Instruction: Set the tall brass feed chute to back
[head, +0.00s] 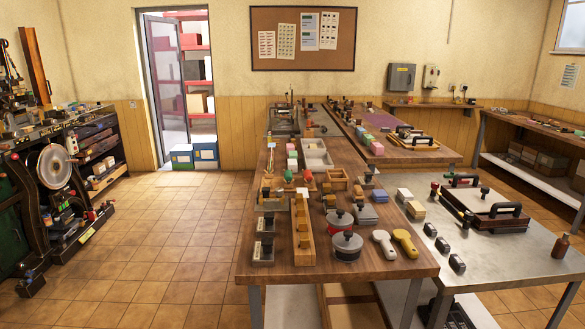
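A tall, narrow orange-brown upright piece (36,66) rises at the far left, behind the machine bench, leaning slightly. It may be the tall brass feed chute, but I cannot tell for sure at this distance. I cannot make out its setting or any marking on it. A dark machine (52,185) with a large pale disc (54,166) stands in front of it at the left edge, partly cut off by the frame. Neither of my grippers shows in the head view.
A wooden table (385,268) with pots, blocks and wooden trays fills the middle. A metal-topped table (500,248) stands right of it. The tiled floor (165,235) between the machine and the wooden table is clear. A door (166,85) stands open at the back.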

